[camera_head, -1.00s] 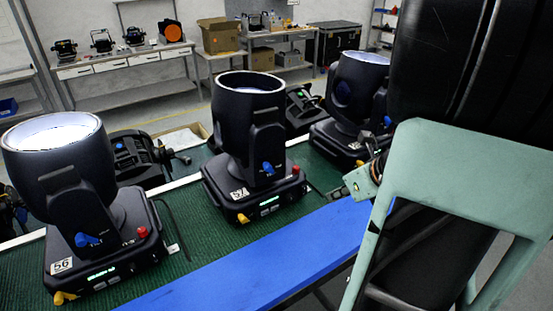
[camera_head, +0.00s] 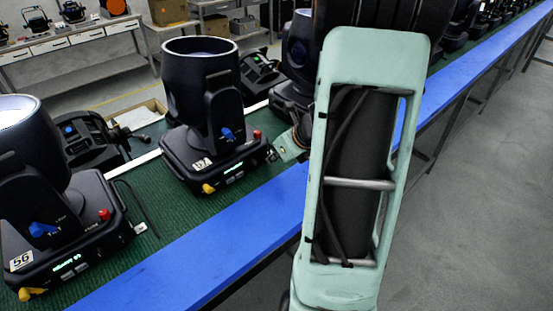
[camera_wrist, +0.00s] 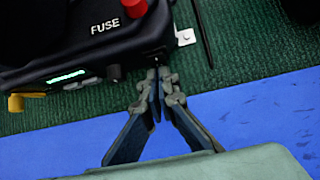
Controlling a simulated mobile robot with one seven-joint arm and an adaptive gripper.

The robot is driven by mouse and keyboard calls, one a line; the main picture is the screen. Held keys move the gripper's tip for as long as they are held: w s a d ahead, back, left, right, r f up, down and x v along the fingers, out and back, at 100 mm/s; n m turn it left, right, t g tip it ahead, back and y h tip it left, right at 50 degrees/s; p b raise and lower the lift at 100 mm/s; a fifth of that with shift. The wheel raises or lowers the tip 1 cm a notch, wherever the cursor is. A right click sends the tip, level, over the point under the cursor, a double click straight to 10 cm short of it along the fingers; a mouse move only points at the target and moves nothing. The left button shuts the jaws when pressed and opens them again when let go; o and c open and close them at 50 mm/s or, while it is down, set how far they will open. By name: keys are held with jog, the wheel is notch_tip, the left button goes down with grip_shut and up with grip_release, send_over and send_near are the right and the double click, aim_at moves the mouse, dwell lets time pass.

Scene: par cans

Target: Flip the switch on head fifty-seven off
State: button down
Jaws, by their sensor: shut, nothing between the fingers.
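In the wrist view, the base has a red fuse cap (camera_wrist: 134,8), a lit green display (camera_wrist: 67,76) and a yellow part (camera_wrist: 16,103). My gripper (camera_wrist: 155,78) is shut and empty at the base's front right corner, by a small dark part there. I cannot tell whether it touches. The switch and its position are not clear.
Head fifty-six (camera_head: 50,190) stands to the left, and another head (camera_head: 292,75) stands behind my arm. A blue strip (camera_head: 190,265) edges the green mat (camera_head: 165,215). A thin dark rod (camera_wrist: 202,35) lies right of the base.

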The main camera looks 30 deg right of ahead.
jog(key=shift+f+b, duration=0.3)
jog(key=shift+b, duration=0.5)
jog(key=shift+w+f+t+b, duration=0.15)
jog(key=shift+t+b, duration=0.25)
jog(key=shift+b, duration=0.8)
jog(key=shift+w+r+p, duration=0.1)
jog(key=shift+r+p, duration=0.25)
jog(key=shift+r, duration=0.1)
jog(key=shift+r+p, duration=0.75)
jog(key=shift+r, duration=0.05)
jog(key=shift+f, duration=0.1)
